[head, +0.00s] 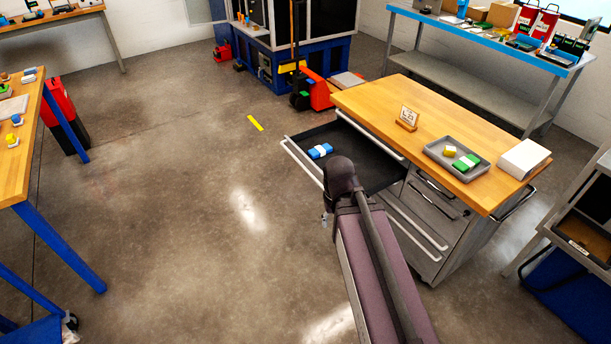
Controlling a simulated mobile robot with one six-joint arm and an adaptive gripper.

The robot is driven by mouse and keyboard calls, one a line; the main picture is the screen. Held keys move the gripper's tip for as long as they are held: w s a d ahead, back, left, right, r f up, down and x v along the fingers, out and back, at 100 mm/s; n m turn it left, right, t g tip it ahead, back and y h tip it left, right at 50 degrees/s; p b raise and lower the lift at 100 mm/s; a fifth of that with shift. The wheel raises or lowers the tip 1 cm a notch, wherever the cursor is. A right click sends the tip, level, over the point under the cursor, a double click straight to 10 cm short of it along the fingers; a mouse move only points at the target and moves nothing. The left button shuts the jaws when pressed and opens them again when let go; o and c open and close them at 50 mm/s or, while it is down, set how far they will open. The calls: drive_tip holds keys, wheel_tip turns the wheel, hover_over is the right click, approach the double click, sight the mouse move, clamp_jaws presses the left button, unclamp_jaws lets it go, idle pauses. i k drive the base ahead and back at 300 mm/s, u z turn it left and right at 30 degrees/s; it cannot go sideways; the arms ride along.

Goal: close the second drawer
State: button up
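The wood-topped drawer cabinet (375,100) stands right of centre. One of its upper drawers (290,146) is pulled far out to the left and holds a blue and white item (320,151). Its right part is hidden behind my arm. Lower drawer fronts with silver handles (418,222) show to the right of my arm; I cannot tell whether any of them stands slightly out. My arm reaches up from the bottom, its dark joint in front of the open drawer. Only a small piece near my gripper (325,218) shows below that joint; the fingers are hidden.
A wooden table (22,180) stands at the left. The floor left of the open drawer is clear.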

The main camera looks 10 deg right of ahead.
sight(376, 170)
drive_tip(key=z, duration=0.1)
drive_tip(key=i, duration=0.95)
drive_tip(key=u, duration=0.1)
drive_tip(key=k, duration=0.7)
drive_tip(key=z, duration=0.25)
drive_tip(key=i, duration=0.7)
drive_tip(key=z, duration=0.2)
